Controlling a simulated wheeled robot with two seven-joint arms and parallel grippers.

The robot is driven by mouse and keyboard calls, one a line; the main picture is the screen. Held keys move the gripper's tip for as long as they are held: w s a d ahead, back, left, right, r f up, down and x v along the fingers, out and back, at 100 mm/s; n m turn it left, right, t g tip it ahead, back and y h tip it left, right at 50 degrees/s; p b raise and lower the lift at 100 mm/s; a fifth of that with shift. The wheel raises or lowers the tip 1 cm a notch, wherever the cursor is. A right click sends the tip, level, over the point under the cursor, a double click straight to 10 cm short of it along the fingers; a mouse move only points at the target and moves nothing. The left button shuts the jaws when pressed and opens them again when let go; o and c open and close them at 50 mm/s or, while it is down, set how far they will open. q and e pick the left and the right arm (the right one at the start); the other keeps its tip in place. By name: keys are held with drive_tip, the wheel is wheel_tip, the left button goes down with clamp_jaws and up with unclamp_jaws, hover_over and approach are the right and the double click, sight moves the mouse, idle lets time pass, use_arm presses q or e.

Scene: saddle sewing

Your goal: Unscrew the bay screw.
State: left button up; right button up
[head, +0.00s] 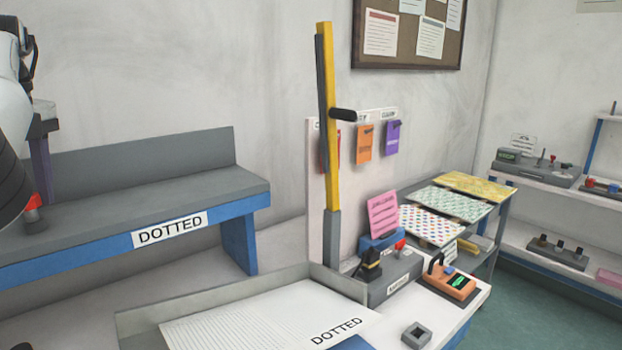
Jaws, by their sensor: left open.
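I cannot pick out the bay screw for certain. A small red-topped grey piece (33,212) shows at the left edge, by the front of the long grey bench, partly hidden by my dark arm link. My left gripper (40,190) is open at the far left. It is seen edge-on and partly cut off, with a grey finger pointing down close to the red-topped piece. I cannot tell whether they touch. My right gripper is not in view.
The blue-framed bench (155,190) has a DOTTED label. A white worktable holds a DOTTED tray (270,315), a grey box (390,278) with a red knob, an orange device (450,282) and a grey square block (416,335). A yellow post (333,120) stands behind the tray. Shelves are at right.

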use_arm(q)
drive_tip(key=shift+f+m+b, duration=0.1)
drive_tip(key=shift+m+b, duration=0.35)
drive_tip(key=shift+m, duration=0.65)
drive_tip(key=m+t+b, duration=0.1)
drive_tip(key=m, duration=0.3)
drive_tip(key=m+h, duration=0.1)
drive_tip(key=m, duration=0.3)
drive_tip(key=shift+m+b, duration=0.3)
drive_tip(key=shift+m, duration=0.1)
drive_tip(key=shift+m+t, duration=0.3)
drive_tip(key=shift+m, duration=0.7)
drive_tip(key=shift+o, duration=0.5)
